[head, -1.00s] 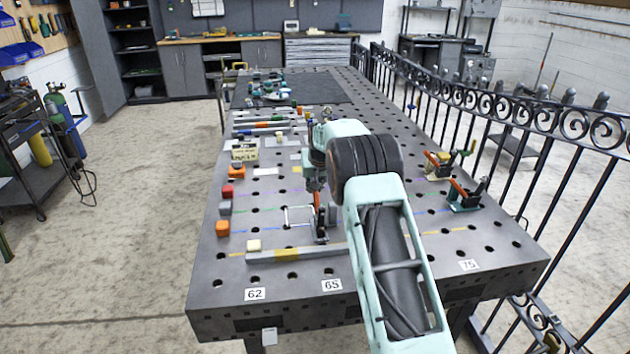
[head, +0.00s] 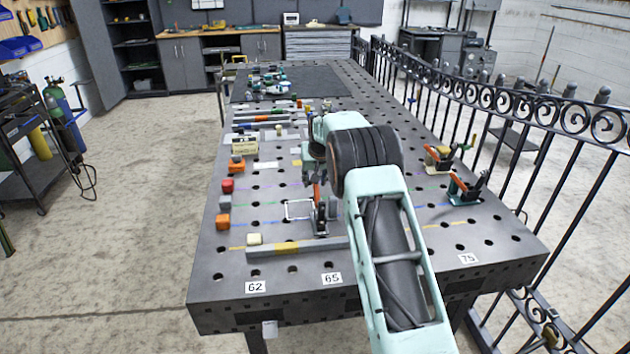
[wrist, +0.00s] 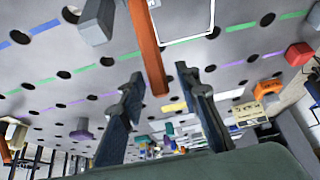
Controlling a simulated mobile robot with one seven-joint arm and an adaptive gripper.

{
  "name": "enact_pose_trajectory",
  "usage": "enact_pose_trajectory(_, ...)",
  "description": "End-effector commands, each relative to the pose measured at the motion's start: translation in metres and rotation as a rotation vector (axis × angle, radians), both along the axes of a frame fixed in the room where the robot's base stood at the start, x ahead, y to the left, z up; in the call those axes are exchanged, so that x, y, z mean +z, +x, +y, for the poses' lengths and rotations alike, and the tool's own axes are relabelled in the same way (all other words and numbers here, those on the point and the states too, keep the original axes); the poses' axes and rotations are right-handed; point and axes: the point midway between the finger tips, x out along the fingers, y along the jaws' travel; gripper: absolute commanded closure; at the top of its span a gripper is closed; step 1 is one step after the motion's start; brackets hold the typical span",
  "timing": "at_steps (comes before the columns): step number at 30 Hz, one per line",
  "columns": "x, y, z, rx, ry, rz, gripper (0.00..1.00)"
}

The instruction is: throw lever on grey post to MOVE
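The lever is an orange bar (head: 317,190) standing up from a dark grey post (head: 321,216) near the front middle of the table. In the wrist view the orange lever (wrist: 146,45) runs down from the top edge, and its end lies between my two fingers. My gripper (wrist: 158,72) is open, with a gap visible on both sides of the lever; I cannot tell whether a finger touches it. In the head view my arm hides most of my gripper. No MOVE marking is readable.
A white square outline (head: 299,209) lies left of the post. A grey bar (head: 300,248) with a yellow band lies in front. Clamps with orange handles (head: 468,188) stand at the right. Coloured blocks (head: 223,221) line the left edge. An iron railing (head: 560,115) runs along the right.

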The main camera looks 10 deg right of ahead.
Motion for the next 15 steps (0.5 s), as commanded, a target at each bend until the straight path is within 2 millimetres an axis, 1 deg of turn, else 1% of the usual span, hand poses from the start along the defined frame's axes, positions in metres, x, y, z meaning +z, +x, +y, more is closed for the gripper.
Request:
enact_pose_trajectory(5,0.019,-0.009,0.000,0.000,0.000,-0.002,0.70)
enact_pose_trajectory(15,0.073,-0.040,0.000,0.000,0.000,-0.003,0.70)
